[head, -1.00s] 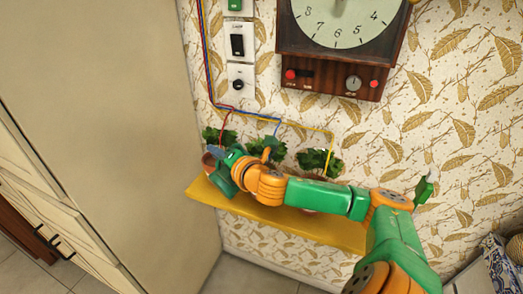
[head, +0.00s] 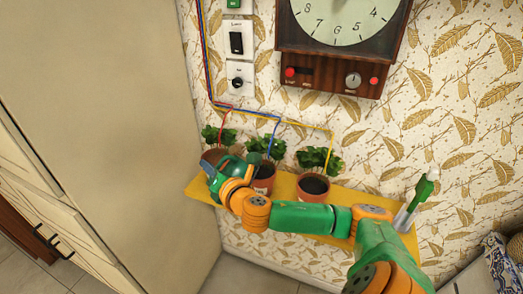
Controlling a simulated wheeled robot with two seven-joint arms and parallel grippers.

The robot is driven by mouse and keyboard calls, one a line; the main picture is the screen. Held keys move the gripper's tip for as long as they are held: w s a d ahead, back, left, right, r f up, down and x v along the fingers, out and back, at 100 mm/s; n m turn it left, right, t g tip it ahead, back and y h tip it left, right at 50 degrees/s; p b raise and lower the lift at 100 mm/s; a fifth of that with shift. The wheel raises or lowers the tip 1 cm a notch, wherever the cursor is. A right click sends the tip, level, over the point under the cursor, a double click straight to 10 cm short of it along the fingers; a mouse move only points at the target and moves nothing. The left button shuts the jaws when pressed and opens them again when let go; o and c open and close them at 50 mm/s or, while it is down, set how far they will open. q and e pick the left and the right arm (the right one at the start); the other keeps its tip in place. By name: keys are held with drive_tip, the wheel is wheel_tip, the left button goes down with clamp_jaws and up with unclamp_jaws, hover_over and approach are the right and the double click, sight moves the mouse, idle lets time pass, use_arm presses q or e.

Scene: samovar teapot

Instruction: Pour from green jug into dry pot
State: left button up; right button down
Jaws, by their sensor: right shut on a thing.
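My right gripper (head: 224,180) is at the left end of the yellow shelf, shut on the green jug (head: 230,166). The jug is partly hidden by the gripper and wrist, and I cannot tell how far it is tilted. It overlaps the left pot (head: 211,157), of which only a brown part shows. The middle pot (head: 264,180) is just right of the jug, partly covered by it. The right pot (head: 313,187) shows dark soil. I cannot tell which soil is dry. My left gripper is out of view.
The yellow shelf (head: 285,188) runs along the wall. Leafy plants (head: 319,159) and coloured wires (head: 331,142) are at the pots. A green-handled tool (head: 421,193) stands at the shelf's right end. A tall pale cabinet (head: 110,120) stands close on the left.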

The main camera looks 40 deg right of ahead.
drive_tip(key=shift+w+a+f, duration=0.1)
drive_tip(key=shift+f, duration=0.2)
drive_tip(key=shift+a+f+n, duration=0.2)
drive_tip(key=shift+f+n, duration=0.25)
drive_tip(key=shift+n, duration=0.05)
drive_tip(key=shift+a+f, duration=0.1)
drive_tip(key=shift+f, duration=0.2)
drive_tip(key=shift+n, duration=0.3)
idle(0.6)
drive_tip(key=shift+a+f+n+h+b, duration=0.15)
drive_tip(key=shift+f+n+h+b, duration=0.15)
drive_tip(key=shift+f+b, duration=0.15)
drive_tip(key=a+f+n+t+h+b, duration=0.1)
drive_tip(key=a+f+n+b, duration=0.3)
drive_tip(key=f+n, duration=0.3)
drive_tip(key=shift+w+a+f+t, duration=0.15)
drive_tip(key=shift+a+f+t, duration=0.25)
drive_tip(key=shift+a+f, duration=0.3)
